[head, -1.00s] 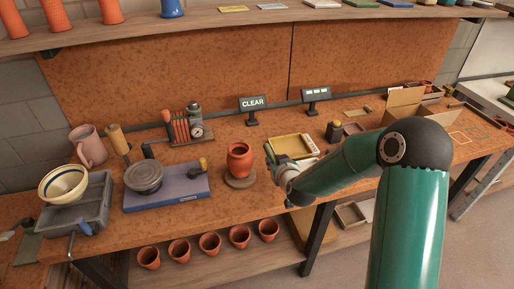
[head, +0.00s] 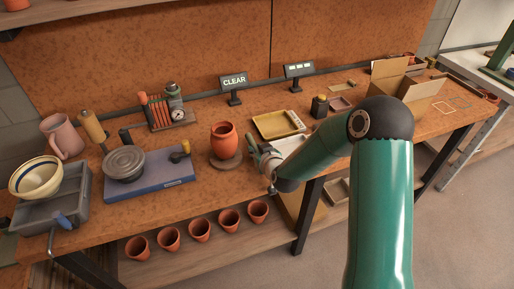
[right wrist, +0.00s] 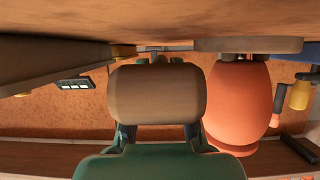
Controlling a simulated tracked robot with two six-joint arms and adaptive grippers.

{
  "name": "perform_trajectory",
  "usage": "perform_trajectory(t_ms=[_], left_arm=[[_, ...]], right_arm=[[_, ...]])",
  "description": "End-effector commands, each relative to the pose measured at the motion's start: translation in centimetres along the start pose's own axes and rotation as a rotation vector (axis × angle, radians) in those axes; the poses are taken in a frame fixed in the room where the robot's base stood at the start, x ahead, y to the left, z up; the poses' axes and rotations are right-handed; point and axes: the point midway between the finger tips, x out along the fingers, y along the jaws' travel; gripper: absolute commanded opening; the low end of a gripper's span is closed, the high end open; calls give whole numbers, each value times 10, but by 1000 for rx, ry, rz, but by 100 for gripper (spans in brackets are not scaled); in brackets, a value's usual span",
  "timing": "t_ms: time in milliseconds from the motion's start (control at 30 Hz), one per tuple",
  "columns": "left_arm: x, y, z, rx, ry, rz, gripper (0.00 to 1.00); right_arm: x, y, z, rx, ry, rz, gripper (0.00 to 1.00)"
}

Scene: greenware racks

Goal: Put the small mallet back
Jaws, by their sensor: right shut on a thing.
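My right gripper (head: 262,162) is over the front part of the bench, just right of the terracotta vase (head: 224,140). In the right wrist view the gripper (right wrist: 157,138) is shut on a brown wooden block with rounded corners (right wrist: 157,95), which looks like the head of the small mallet. The mallet's handle does not show clearly there. In the head view the held mallet is mostly hidden by the gripper. The vase shows close beside the held block in the right wrist view (right wrist: 240,105). My left gripper is not in view.
A yellow tray (head: 258,128) lies behind my gripper. A blue board (head: 150,190) with a grey round pot (head: 124,164) is left of the vase. A grey tub (head: 75,205) holds a bowl (head: 36,178). An open cardboard box (head: 412,92) stands right. Several small pots line the lower shelf.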

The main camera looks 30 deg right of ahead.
Motion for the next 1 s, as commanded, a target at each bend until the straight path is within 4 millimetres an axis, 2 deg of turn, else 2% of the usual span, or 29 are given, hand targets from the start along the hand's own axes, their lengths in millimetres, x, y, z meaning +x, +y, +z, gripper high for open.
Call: perform_trajectory(t_ms=[1000], left_arm=[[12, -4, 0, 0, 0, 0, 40]], right_arm=[[6, -1, 13, 0, 0, -1, 0]])
